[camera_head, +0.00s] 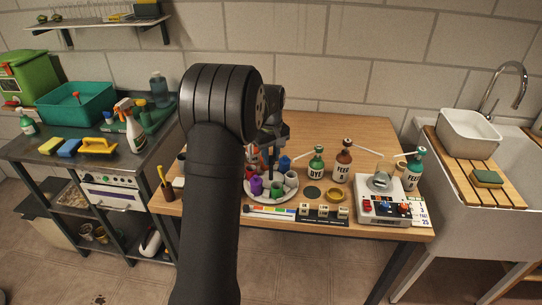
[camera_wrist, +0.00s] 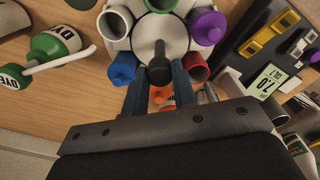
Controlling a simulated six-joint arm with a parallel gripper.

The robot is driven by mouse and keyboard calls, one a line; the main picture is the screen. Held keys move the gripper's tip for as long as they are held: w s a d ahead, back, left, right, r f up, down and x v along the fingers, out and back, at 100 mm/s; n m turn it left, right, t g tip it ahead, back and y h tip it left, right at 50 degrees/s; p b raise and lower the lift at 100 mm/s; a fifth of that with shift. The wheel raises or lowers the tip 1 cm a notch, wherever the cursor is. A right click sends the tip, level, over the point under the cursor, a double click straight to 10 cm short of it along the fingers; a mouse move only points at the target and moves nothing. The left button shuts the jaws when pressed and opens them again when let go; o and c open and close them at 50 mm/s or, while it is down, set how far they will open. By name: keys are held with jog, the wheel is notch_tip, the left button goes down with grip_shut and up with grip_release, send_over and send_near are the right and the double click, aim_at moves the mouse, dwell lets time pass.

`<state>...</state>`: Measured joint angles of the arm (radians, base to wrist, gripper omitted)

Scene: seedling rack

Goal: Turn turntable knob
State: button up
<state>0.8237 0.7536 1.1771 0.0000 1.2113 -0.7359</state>
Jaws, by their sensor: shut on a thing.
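The turntable (camera_head: 258,200) is a round pale disc on the wooden table, carrying a ring of tubes and coloured bottles. In the wrist view, its white top (camera_wrist: 150,27) surrounds a black upright knob (camera_wrist: 159,66) at the centre. My gripper (camera_wrist: 160,82) has its two fingers on either side of the knob, shut on it. In the head view my gripper (camera_head: 268,150) is over the turntable, and my arm hides part of the disc and the knob.
Pump bottles marked DYE (camera_head: 317,163) and FEED A (camera_head: 342,162) stand right of the turntable, with a white machine (camera_head: 380,209) beyond. A colour strip (camera_head: 270,212) and small labelled blocks (camera_head: 325,212) lie in front. The back of the table (camera_head: 345,125) is clear.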

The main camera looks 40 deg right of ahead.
jog(key=shift+n, duration=0.5)
jog(key=o, duration=1)
jog(key=shift+r, duration=0.1)
notch_tip(320, 180, up, 17)
jog(key=shift+r, duration=0.15)
dwell(0.4)
notch_tip(320, 180, down, 18)
jog(key=shift+r, duration=0.2)
dwell(0.3)
